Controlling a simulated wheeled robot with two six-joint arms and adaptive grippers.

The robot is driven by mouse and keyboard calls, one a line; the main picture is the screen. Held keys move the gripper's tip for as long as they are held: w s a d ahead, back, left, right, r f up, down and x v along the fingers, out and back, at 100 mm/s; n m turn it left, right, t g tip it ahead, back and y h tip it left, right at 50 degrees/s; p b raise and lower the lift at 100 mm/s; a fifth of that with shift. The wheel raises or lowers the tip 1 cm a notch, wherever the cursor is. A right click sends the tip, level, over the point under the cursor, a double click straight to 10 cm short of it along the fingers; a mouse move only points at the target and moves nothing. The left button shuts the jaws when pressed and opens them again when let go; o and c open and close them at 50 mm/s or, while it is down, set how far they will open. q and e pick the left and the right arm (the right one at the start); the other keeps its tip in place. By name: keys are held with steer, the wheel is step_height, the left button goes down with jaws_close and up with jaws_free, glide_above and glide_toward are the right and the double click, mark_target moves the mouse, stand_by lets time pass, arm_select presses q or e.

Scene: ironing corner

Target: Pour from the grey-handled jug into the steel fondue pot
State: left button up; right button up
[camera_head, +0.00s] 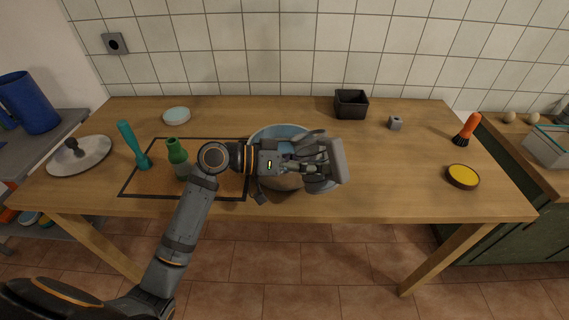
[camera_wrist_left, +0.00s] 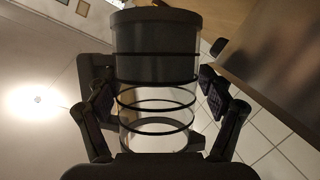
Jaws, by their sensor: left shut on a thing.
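My left gripper (camera_head: 305,161) reaches in over the middle of the table. In the left wrist view the gripper (camera_wrist_left: 158,95) has its fingers on both sides of the jug (camera_wrist_left: 155,50), a clear cylinder with dark rings and a dark grey upper band. The jug lies on its side or strongly tilted in the grip; its contents cannot be made out. A round vessel with a pale blue inside (camera_head: 272,131) stands under and behind the gripper, mostly hidden. I cannot tell whether it is the steel fondue pot. My right gripper is out of view.
A green bottle (camera_head: 177,152) and a teal tool (camera_head: 131,144) stand left of my arm. A lid (camera_head: 80,155) lies at the far left. A black box (camera_head: 351,103), a grey cube (camera_head: 395,123), a yellow dish (camera_head: 462,176) and an orange brush (camera_head: 468,129) are to the right.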

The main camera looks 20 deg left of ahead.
mark_target(312, 138)
arm_select(q)
steer(key=o, duration=1)
steer(key=c, duration=0.9)
steer(key=shift+o, duration=0.2)
step_height(312, 138, up, 7)
steer(key=p, duration=0.5)
steer(key=shift+m+y, duration=0.3)
steer(key=shift+m, duration=0.1)
steer(key=m+y+b, duration=0.1)
steer(key=m+y, duration=0.1)
steer(key=m, duration=0.1)
steer(key=shift+t+y, duration=0.3)
steer(key=shift+t, duration=0.1)
